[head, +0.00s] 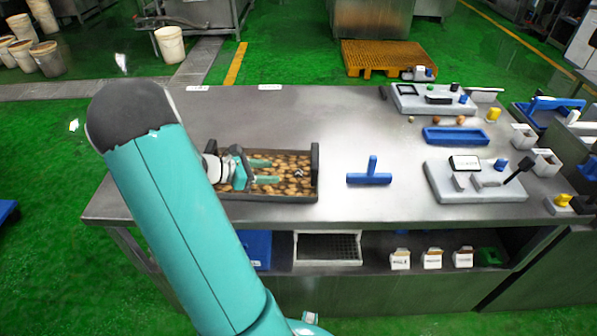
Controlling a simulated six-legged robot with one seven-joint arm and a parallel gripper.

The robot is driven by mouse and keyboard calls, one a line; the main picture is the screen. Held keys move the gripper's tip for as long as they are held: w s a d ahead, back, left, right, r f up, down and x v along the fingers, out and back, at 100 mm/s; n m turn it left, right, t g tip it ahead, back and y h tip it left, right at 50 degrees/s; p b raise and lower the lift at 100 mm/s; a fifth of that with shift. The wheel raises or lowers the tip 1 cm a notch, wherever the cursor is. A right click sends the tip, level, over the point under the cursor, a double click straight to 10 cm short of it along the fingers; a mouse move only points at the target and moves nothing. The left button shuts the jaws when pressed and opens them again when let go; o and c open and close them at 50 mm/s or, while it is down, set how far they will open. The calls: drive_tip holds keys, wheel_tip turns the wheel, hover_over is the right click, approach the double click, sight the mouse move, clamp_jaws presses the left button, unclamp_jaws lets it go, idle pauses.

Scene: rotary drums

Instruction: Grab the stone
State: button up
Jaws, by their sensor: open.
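A small grey stone (299,173) appears to lie in the right part of a dark tray (315,172); it is too small to make out clearly. The tray's floor is covered in a brown, pebble-like pattern. My gripper (274,171) reaches in over the tray from the left with its two green fingers spread apart and pointing right. The gap between the fingers shows only the brown pattern. The stone is just right of the fingertips, apart from them. My arm hides part of the tray's left side. The gripper's exact height above the tray floor is hard to tell.
The tray stands on a metal table (350,115). A blue T-shaped piece (370,176) stands right of it. Farther right are a grey block with parts (475,182), a blue tray (456,135) and small white boxes (546,162). The table behind the tray is clear.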

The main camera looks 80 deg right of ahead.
sight(295, 173)
drive_tip(key=x, duration=0.8)
drive_tip(key=shift+d+f, duration=0.1)
drive_tip(key=shift+f, duration=0.05)
drive_tip(key=c, duration=1.1)
